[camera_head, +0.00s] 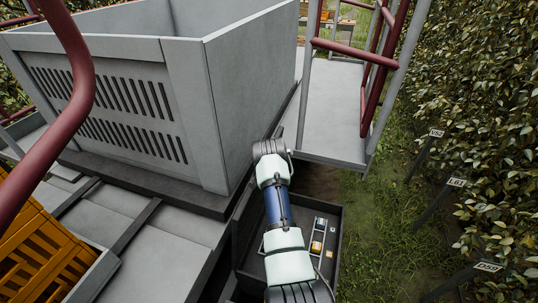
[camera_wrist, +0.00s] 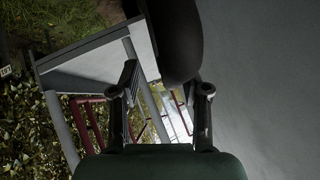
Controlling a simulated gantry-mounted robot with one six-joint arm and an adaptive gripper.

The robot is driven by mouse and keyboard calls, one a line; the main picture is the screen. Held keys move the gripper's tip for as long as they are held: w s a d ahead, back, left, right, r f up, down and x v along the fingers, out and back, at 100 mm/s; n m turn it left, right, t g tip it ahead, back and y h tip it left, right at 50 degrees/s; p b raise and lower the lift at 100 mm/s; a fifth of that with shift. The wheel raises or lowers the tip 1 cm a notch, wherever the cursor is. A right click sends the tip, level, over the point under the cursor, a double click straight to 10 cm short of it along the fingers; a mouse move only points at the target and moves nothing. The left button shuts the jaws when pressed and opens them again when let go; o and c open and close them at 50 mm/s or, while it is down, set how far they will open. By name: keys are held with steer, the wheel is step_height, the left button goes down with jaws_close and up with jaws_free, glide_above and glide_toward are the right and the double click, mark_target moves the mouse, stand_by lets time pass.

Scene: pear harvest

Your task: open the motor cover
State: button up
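No part stands out clearly as the motor cover in either view. A dark open-topped box (camera_head: 243,250) lies under my arm in the head view, with small coloured parts inside. I cannot tell whether it belongs to the motor. My arm reaches up the picture over this box, and its wrist is beside the right side of a large grey bin. My gripper (camera_wrist: 163,85) shows in the wrist view with its two dark fingers apart and nothing between them. In the head view the fingers are mostly hidden by my wrist.
The large grey bin (camera_head: 184,110) with slotted walls stands on a grey deck. A raised platform (camera_head: 335,120) with red and grey rails is ahead right. Yellow crates (camera_head: 40,255) are at lower left. A leafy hedge with tags borders the right, with grass before it.

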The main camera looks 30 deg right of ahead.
steer(key=v, duration=1.1)
steer(key=shift+s+a+r, duration=0.15)
steer(key=shift+s, duration=0.2)
steer(key=s+a+f+n+t+y+p, duration=0.15)
steer(key=s+a+n+p, duration=0.35)
steer(key=a, duration=0.6)
steer(key=s+a+n+t+y, duration=0.1)
steer(key=s+a+n, duration=0.1)
steer(key=s+a, duration=0.4)
steer(key=s+a+r+n+t+y, duration=0.1)
steer(key=s+a+n, duration=0.2)
steer(key=s, duration=0.9)
steer(key=a, duration=0.3)
steer(key=shift+a+r+n+t+y, duration=0.15)
steer(key=shift+r+n+t+y, duration=0.15)
steer(key=shift+t+y, duration=0.05)
